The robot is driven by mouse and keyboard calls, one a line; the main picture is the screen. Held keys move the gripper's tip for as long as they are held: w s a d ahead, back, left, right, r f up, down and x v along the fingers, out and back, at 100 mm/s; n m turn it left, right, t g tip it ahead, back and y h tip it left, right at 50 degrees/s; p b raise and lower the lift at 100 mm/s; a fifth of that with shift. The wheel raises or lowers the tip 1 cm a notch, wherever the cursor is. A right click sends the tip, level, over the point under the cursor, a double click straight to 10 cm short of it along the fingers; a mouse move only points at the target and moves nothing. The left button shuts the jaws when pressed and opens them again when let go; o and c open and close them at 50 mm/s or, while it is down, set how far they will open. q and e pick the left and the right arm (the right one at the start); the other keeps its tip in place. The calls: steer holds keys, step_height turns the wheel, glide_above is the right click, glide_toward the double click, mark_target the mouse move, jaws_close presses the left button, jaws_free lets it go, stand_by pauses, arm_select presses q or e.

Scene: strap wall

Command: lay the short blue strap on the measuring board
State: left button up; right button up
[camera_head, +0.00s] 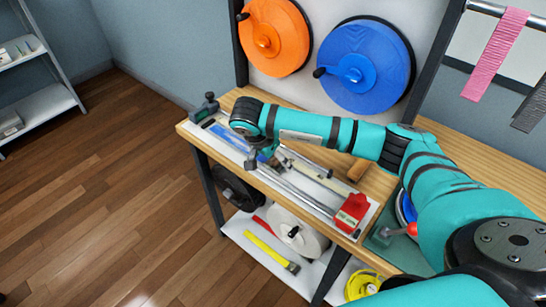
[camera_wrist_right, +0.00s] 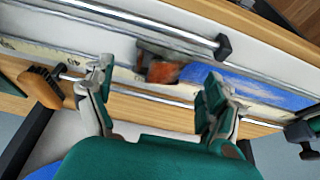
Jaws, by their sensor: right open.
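The measuring board (camera_head: 300,188) is a long pale board with metal rails along the front of the wooden bench. A short blue strap (camera_head: 221,134) lies flat on its left part, between the rails, partly hidden behind my right gripper (camera_head: 258,160). In the right wrist view the blue strap (camera_wrist_right: 255,89) lies flat to the right of the orange-brown piece (camera_wrist_right: 163,72). My right gripper (camera_wrist_right: 160,72) is open above the board, its fingers on either side of that piece, with nothing visibly held. I cannot tell what the piece is. My left gripper is not in view.
A red block (camera_head: 352,212) stands at the board's right end and a dark clamp-like part (camera_head: 207,106) at its left end. A wooden-handled tool (camera_head: 357,170) lies behind the board. Orange (camera_head: 274,37) and blue (camera_head: 364,65) reels hang behind. A lower shelf holds several items.

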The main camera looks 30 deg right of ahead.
steer(key=shift+r, duration=0.1)
steer(key=v, duration=1.2)
